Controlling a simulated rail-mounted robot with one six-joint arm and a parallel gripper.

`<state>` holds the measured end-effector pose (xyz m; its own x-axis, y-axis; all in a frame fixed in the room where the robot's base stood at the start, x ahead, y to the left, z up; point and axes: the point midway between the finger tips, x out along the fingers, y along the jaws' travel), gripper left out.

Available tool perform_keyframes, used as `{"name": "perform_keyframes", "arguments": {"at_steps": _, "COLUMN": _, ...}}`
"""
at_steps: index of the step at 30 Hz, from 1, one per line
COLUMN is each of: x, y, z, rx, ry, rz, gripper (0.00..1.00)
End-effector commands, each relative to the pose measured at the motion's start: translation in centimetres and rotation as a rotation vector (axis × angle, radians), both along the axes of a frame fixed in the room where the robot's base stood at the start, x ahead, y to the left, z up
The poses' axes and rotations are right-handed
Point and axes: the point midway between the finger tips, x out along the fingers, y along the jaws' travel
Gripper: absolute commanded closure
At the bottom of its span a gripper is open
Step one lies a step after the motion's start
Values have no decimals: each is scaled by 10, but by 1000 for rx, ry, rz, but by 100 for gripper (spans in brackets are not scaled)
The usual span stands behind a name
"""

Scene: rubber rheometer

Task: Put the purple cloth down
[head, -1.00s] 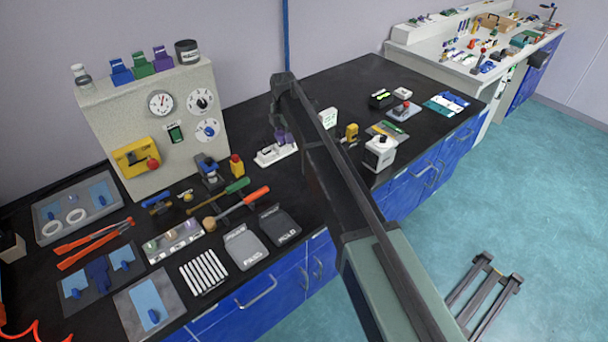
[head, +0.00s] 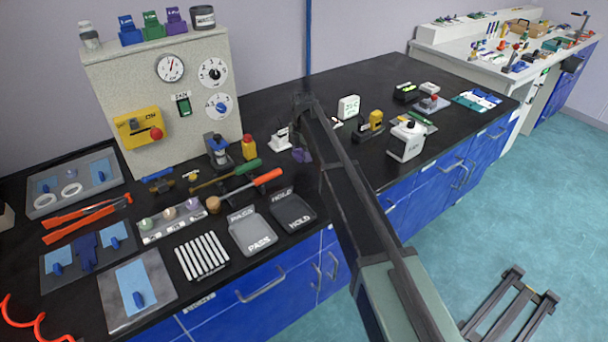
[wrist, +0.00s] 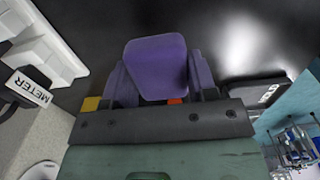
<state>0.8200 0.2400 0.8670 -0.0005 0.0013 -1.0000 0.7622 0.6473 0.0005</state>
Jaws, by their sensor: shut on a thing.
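The purple cloth (wrist: 157,65) is a folded, rounded block in the middle of the wrist view. My gripper (wrist: 160,88) is shut on it, with a finger on either side. In the head view the purple cloth (head: 302,156) shows at the end of my arm, just in front and to the right of a white rack (head: 281,139). It is over the black bench top (head: 345,190). My arm hides part of the rack, and I cannot tell whether the cloth touches the bench.
A red-yellow bottle (head: 249,147) stands to the left. A white boxy device (head: 406,141) stands to the right. Bare bench top shows around the cloth.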

Motion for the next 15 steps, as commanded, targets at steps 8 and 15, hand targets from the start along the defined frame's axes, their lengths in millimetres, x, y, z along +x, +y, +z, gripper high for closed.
{"name": "perform_keyframes", "arguments": {"at_steps": 8, "x": 0, "y": 0, "z": -43, "rx": 0, "ry": 0, "rz": 0, "gripper": 67}}
{"name": "perform_keyframes", "arguments": {"at_steps": 15, "x": 0, "y": 0, "z": -39, "rx": 0, "ry": 0, "rz": 0, "gripper": 67}}
